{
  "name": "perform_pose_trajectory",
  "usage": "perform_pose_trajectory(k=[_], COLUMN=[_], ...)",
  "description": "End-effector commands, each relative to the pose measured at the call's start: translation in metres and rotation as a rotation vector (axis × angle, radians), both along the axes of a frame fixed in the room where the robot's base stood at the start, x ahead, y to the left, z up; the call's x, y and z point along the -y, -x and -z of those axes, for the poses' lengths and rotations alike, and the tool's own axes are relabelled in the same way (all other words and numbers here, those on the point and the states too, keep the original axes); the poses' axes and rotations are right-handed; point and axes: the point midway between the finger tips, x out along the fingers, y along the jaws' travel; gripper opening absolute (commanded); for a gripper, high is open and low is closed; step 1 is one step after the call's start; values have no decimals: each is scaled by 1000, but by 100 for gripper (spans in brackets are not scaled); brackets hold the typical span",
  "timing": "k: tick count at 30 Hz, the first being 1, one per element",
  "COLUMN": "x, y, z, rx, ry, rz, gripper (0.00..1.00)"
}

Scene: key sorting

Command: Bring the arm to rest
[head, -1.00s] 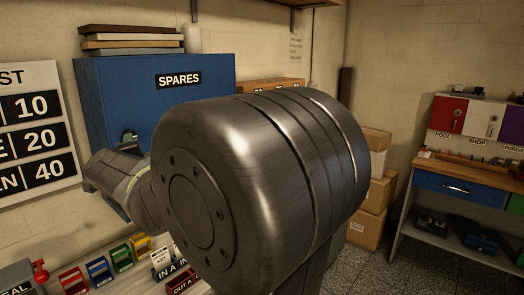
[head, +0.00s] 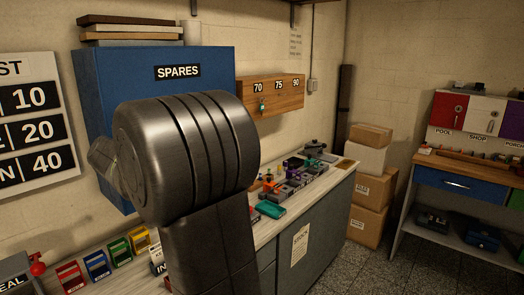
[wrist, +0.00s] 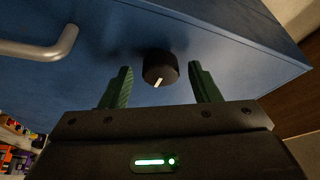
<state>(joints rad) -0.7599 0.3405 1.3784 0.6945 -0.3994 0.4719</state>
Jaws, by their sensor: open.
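My gripper (wrist: 158,88) shows in the wrist view with its two green fingers apart and nothing between them. Beyond the fingers is a black round knob (wrist: 160,68) with a pale mark, on the face of the blue SPARES cabinet (wrist: 110,45). The knob appears in the gap between the fingers; I cannot tell how far off it is. In the head view my arm covers part of the SPARES cabinet (head: 105,110), and my gripper is hidden behind it.
A metal handle (wrist: 45,45) sticks out at the cabinet's left in the wrist view. The counter (head: 335,185) holds several small items. A wooden key board (head: 285,92) hangs right of the cabinet. Cardboard boxes (head: 368,190) stand by the wall; the floor (head: 370,270) before them is clear.

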Motion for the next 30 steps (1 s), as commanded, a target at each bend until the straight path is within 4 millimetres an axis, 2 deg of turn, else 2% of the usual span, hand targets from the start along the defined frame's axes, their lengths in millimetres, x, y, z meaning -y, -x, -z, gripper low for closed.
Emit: perform_pose_trajectory(k=[1, 30], x=[0, 2], y=[0, -2], z=[6, -1], rx=[30, 582], ry=[24, 500], rz=[1, 0], gripper=[56, 56])
